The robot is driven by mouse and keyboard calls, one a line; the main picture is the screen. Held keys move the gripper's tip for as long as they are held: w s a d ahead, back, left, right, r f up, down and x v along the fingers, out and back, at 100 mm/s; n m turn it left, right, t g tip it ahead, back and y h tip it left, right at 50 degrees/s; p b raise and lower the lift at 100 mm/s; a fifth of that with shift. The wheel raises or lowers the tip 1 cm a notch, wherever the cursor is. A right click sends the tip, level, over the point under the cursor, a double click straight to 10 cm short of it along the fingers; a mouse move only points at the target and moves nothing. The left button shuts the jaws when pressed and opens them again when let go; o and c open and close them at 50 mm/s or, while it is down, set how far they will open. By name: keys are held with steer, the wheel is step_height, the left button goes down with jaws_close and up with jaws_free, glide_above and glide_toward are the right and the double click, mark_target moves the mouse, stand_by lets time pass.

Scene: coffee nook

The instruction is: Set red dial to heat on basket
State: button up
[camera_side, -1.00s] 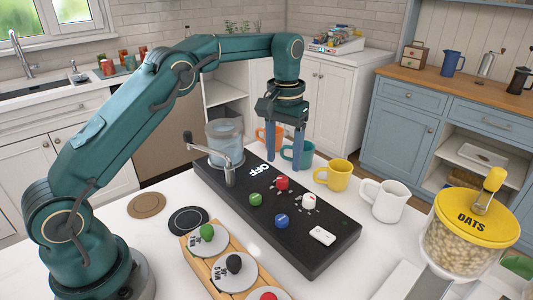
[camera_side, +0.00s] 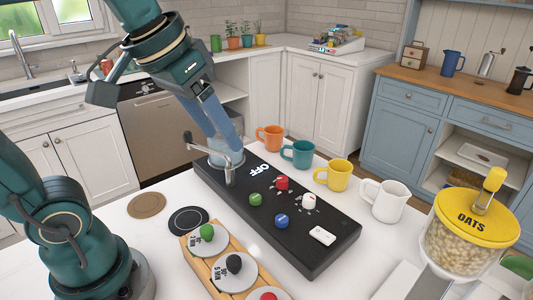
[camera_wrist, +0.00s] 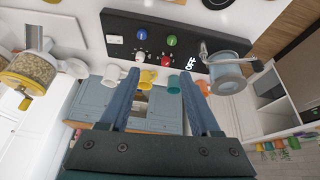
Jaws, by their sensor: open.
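The red dial (camera_side: 281,183) stands on a black control panel (camera_side: 318,258) on the white counter, with small white marks beside it. It also shows in the wrist view (camera_wrist: 165,59). Green (camera_side: 255,199), blue (camera_side: 281,221) and white (camera_side: 308,201) dials stand near it. My gripper (camera_side: 232,148) is tilted, open and empty, up and left of the red dial. In the side view its fingers overlap the clear vessel (camera_side: 215,158) at the panel's left end; I cannot tell whether they touch it. The wrist view shows the two fingers (camera_wrist: 160,76) apart. No basket is identifiable.
A metal crank handle (camera_side: 230,170) rises by the vessel. Orange (camera_side: 270,138), teal (camera_side: 299,154), yellow (camera_side: 335,174) and white (camera_side: 385,199) mugs line the panel's far side. A wooden rack (camera_side: 203,270) with coloured knobs lies in front. An oats jar (camera_side: 468,244) stands right.

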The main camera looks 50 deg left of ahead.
steer(key=s+f+m, duration=0.1)
steer(key=s+f, duration=0.4)
steer(key=f, duration=0.2)
steer(key=shift+s+d+f+t, duration=0.15)
steer(key=shift+s+t, duration=0.15)
steer(key=shift+s, duration=0.1)
stand_by(0.9)
stand_by(0.5)
